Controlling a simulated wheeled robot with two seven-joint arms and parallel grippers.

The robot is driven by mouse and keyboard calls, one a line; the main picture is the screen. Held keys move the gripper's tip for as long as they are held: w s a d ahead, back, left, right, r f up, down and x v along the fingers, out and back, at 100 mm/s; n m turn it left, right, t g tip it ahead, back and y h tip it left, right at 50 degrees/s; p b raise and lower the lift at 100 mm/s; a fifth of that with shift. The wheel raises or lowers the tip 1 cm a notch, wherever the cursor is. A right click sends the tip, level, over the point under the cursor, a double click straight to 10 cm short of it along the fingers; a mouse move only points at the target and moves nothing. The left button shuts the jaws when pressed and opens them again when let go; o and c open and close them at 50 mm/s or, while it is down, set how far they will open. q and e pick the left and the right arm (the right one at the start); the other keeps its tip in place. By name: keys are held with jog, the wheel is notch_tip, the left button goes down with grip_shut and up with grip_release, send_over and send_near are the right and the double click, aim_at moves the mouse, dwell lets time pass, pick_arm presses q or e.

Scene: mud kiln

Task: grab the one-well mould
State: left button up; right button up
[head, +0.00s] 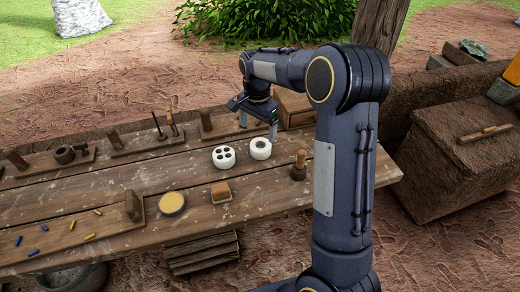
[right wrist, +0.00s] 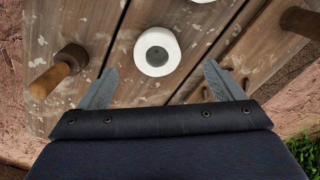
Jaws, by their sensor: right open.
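The one-well mould (head: 260,148) is a white round block with a single grey well, standing on the wooden table. It also shows in the right wrist view (right wrist: 158,51), whole and uncovered. My right gripper (head: 258,129) is open and empty, pointing down behind and above the mould. In the right wrist view its two fingers (right wrist: 160,69) are spread wide, with the mould ahead between their lines; I see no contact. My left gripper is not in view.
A white mould with several wells (head: 224,157) stands just left of the one-well mould. A wooden-handled tool (head: 299,165) stands to its right, and a small wooden block (head: 221,192) lies in front. A wooden box (head: 295,108) is behind the gripper.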

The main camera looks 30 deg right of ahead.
aim_at(261, 145)
jog(key=f, duration=0.5)
jog(key=d+f, duration=0.1)
jog(key=f, duration=0.1)
jog(key=shift+s+f+p, duration=0.1)
jog(key=shift+f+p, duration=0.15)
jog(key=shift+p, duration=0.05)
jog(key=c, duration=1.2)
